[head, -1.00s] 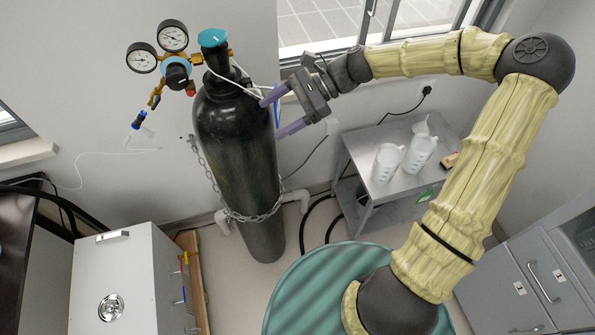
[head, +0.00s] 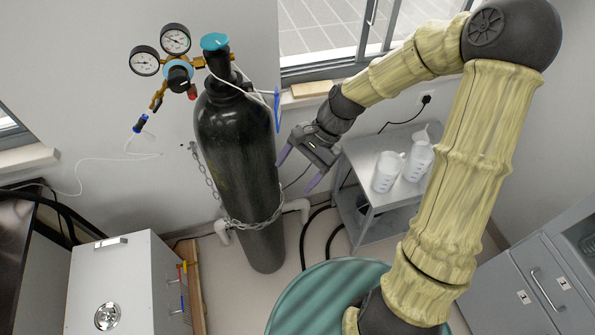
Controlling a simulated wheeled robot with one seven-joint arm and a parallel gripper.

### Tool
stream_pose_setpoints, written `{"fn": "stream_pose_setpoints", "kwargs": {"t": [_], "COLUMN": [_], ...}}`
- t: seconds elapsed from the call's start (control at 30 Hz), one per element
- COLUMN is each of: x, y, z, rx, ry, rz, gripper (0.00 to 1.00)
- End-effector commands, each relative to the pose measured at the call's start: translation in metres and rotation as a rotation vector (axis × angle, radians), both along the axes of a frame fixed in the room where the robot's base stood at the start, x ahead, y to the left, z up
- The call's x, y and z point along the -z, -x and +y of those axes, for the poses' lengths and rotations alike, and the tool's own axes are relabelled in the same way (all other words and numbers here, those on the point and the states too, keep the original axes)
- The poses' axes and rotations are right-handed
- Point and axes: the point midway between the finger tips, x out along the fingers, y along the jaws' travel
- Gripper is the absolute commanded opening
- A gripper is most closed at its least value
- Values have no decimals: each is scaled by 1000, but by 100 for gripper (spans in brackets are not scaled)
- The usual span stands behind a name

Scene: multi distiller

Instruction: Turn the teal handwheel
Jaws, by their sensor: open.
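The teal handwheel (head: 214,41) sits on top of the black gas cylinder (head: 238,150), on its valve neck. My gripper (head: 297,170) has purple fingers spread apart and empty. It is to the right of the cylinder's middle, well below the handwheel and apart from it. In this view I cannot tell the exact gap between the left fingertip and the cylinder wall.
Two pressure gauges (head: 145,60) and a regulator (head: 179,76) are left of the handwheel. A chain (head: 252,223) loops round the cylinder. A grey box (head: 122,290) is at lower left.

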Motion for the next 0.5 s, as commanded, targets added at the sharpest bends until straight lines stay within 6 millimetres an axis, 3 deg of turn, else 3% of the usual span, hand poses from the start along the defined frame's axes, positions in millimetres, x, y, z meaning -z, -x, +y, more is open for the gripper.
{"fn": "stream_pose_setpoints", "kwargs": {"t": [0.5], "x": [3], "y": [-3], "z": [-3], "rx": [-2], "ry": [14], "rz": [-20], "gripper": [76]}}
